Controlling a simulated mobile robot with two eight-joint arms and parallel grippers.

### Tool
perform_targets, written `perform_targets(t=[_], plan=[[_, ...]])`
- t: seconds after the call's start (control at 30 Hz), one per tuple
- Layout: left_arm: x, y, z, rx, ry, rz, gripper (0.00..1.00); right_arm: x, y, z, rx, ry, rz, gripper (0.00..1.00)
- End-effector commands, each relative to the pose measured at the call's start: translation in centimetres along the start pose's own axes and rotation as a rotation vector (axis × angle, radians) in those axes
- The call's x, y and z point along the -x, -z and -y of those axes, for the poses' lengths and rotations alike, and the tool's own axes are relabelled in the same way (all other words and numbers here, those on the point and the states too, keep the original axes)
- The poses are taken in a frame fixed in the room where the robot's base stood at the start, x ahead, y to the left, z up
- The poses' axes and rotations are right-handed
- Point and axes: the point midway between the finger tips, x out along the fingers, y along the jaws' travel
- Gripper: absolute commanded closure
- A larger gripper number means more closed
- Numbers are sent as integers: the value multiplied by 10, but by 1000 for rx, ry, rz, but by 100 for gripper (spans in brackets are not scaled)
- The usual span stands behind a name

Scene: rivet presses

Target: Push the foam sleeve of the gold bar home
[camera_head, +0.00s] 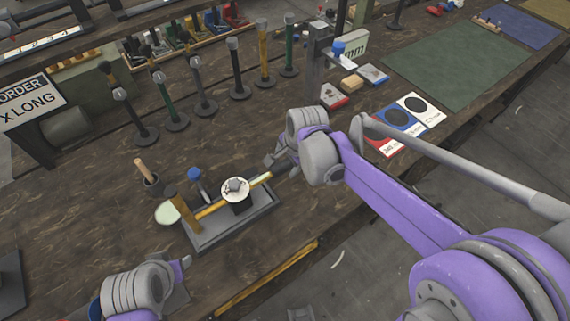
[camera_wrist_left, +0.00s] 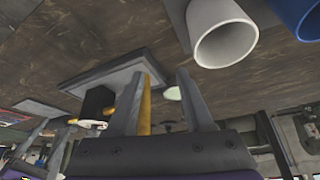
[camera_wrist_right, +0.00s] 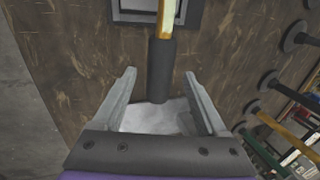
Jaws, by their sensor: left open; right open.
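The gold bar (camera_head: 208,210) lies slanted across a grey fixture, under a round white-topped clamp (camera_head: 235,187). It also shows in the right wrist view (camera_wrist_right: 164,18), where the dark foam sleeve (camera_wrist_right: 161,62) is on its near end. Part of the bar shows bare beyond the sleeve. My right gripper (camera_wrist_right: 160,74) is open, with one finger on each side of the sleeve and a visible gap to both. In the head view, my right gripper (camera_head: 277,160) is at the bar's right end. My left gripper (camera_wrist_left: 160,74) is open near the fixture plate (camera_wrist_left: 90,85); any contact is unclear.
A white cup (camera_wrist_left: 222,35) and a blue cup (camera_wrist_left: 307,18) are close in the left wrist view. A pale patch (camera_wrist_right: 155,117) lies between my right fingers; I cannot tell what it is. Several bars on round stands (camera_head: 205,103) stand behind. A green mat (camera_head: 450,65) is far right.

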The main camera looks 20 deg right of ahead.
Motion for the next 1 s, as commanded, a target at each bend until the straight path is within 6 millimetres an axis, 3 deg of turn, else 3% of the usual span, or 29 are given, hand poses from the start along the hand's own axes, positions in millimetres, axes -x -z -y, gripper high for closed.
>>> perform_targets(t=[0.2,0.5,0.9,1.0], plan=[[-2,-2,0,0,0,1,48,-19,0,0,1,0,0,25],[-2,-2,0,0,0,1,48,-21,0,0,1,1,0,25],[-2,-2,0,0,0,1,48,-21,0,0,1,1,0,97],[-2,-2,0,0,0,1,48,-21,0,0,1,1,0,100]])
